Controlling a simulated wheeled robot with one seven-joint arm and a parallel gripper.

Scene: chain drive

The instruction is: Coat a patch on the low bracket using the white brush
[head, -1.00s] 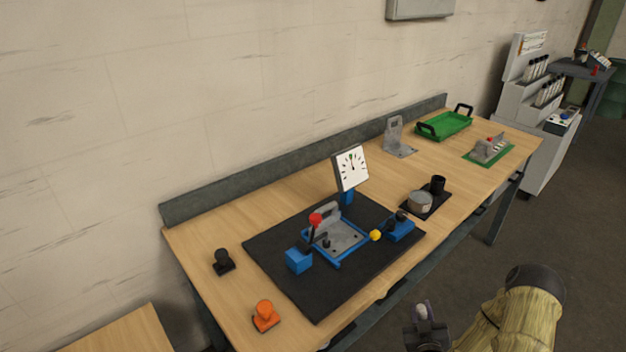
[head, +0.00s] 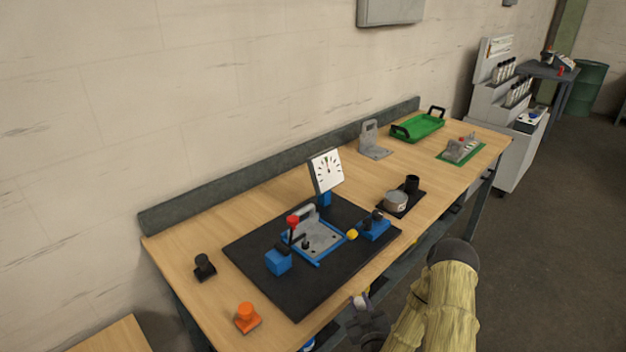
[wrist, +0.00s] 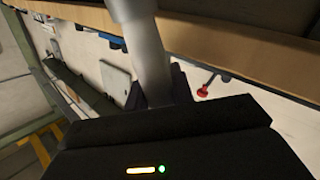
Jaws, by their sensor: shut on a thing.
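My gripper (head: 366,318) is in front of the bench's front edge, low in the head view. It is shut on a pale, roughly cylindrical thing, which I take as the white brush (wrist: 143,45); a small pale part shows in the head view (head: 359,300). Its bristles cannot be made out. Three grey brackets show: one in the blue fixture (head: 318,236) on the black mat, one standing at the back (head: 372,141), and one low on a green plate (head: 461,149) at the right. I cannot tell which is called low. The brush is apart from all three.
A white dial (head: 326,171) stands behind the fixture. A round tin (head: 396,200) and black cup (head: 412,184) share a dark tray. A green tray (head: 417,127) is at the far end. Black (head: 204,266) and orange (head: 247,318) knobbed pieces stand near left. Bare wood lies between tin and green plate.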

